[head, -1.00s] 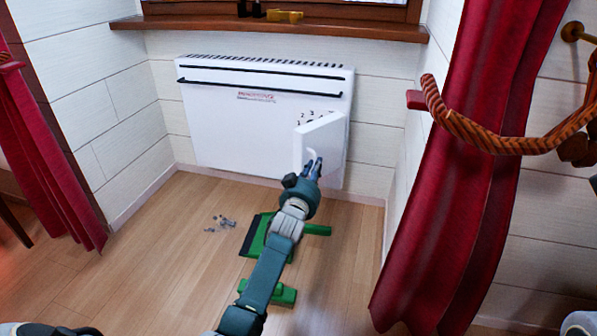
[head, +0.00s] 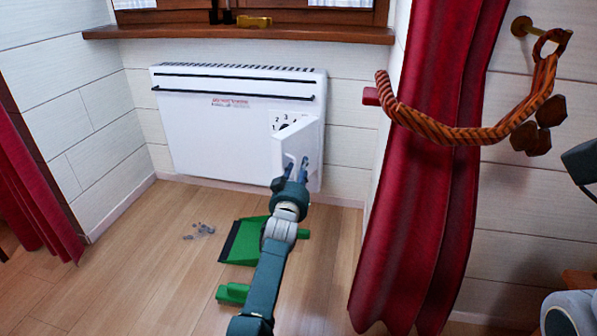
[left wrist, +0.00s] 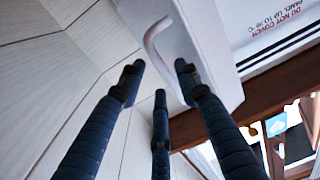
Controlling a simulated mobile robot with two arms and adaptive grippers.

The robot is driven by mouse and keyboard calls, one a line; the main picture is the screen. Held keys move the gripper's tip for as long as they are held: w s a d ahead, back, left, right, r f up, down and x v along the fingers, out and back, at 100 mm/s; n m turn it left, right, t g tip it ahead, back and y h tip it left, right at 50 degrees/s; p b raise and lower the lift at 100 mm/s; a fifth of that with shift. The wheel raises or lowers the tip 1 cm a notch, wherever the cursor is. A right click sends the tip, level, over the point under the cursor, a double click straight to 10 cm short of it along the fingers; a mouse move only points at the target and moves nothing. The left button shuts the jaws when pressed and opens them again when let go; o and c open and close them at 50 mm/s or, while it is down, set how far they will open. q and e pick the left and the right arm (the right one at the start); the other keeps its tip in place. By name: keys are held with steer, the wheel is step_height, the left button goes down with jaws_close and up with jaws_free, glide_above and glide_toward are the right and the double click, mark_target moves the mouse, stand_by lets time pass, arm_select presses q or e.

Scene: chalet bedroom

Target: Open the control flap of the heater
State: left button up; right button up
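The white heater (head: 200,140) hangs on the wall below the window. Its control flap (head: 308,140), at the right end, stands swung outward, with part of the numbered dial (head: 284,125) showing behind it. My left gripper (head: 297,166) is at the lower part of the flap. In the left wrist view the flap (left wrist: 200,25) has a curved pale handle (left wrist: 152,38). The fingers of my left gripper (left wrist: 160,75) are spread apart just below the handle, with nothing visibly clasped; whether they touch the flap is unclear. My right gripper is not clearly visible.
A green dustpan (head: 243,241) and a green brush (head: 232,293) lie on the floor beside and under my left arm. Grey debris (head: 199,231) lies to their left. A red curtain (head: 420,200) with an orange rope tie (head: 460,135) hangs at the right.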

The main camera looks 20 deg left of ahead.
arm_select(q)
steer(key=v, duration=1.2)
